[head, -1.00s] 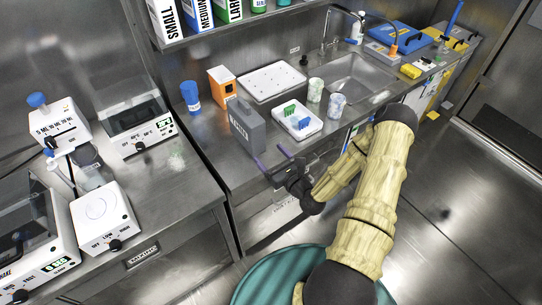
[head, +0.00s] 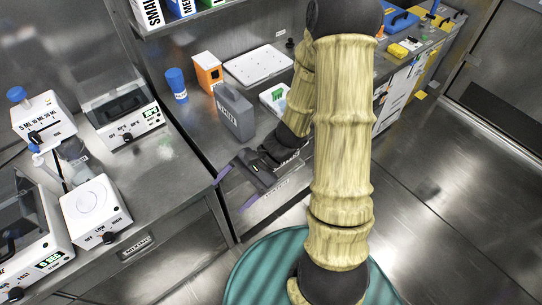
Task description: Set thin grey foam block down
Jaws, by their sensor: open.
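My gripper (head: 236,188) is at the front edge of the steel counter, with its two purple-tipped fingers spread apart and pointing down to the left. I see nothing between the fingers.
A smaller white tray (head: 271,97) is partly behind my arm. Lab devices crowd the left bench. The floor at right is clear.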

